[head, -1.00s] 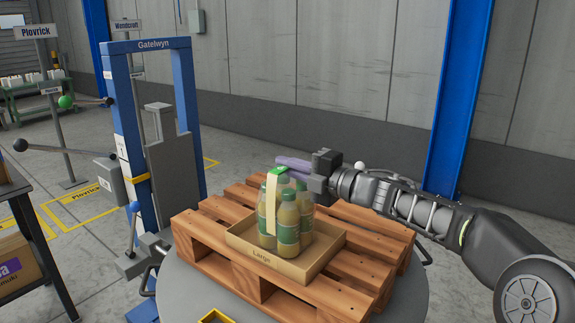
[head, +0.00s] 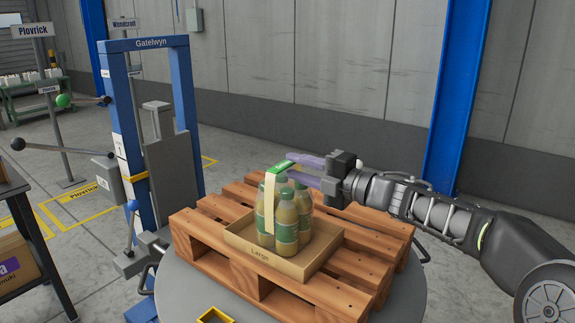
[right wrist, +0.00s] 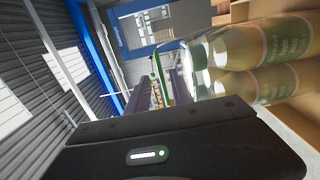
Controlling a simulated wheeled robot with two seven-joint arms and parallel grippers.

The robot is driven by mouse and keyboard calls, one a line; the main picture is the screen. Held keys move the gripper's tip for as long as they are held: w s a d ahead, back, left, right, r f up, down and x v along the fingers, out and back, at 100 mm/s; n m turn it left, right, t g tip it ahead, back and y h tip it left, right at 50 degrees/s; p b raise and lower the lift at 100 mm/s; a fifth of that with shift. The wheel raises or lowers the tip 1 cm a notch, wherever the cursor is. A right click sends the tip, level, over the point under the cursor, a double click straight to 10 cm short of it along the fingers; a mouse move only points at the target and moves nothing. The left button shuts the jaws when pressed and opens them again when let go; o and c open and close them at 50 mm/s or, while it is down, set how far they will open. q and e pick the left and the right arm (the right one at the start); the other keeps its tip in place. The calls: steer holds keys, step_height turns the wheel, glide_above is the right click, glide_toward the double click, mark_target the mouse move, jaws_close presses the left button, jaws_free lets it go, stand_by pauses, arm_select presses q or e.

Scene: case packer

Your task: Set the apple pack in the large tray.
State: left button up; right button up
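The apple pack (head: 285,215) is a cluster of bottles with yellowish juice, green labels and a pale carrying strap with a green top. It stands upright inside the large tray (head: 262,254), a shallow cardboard tray marked "Large". My right gripper (head: 292,170) is at the top of the pack, coming in from the right. Its two purple fingers show apart, beside the strap's green top, and it looks open. In the right wrist view the bottles (right wrist: 265,60) fill the right side, close to the fingers. My left gripper is not in view.
The tray rests on a wooden pallet (head: 365,265) on a round grey platform (head: 405,300). A blue frame marked "Gatelwyn" (head: 150,44) with levers stands to the left. A dark table (head: 50,265) with a box is at the left edge. The pallet's right side is bare.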

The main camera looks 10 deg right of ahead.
steer(key=v, duration=0.8)
steer(key=shift+s, duration=0.2)
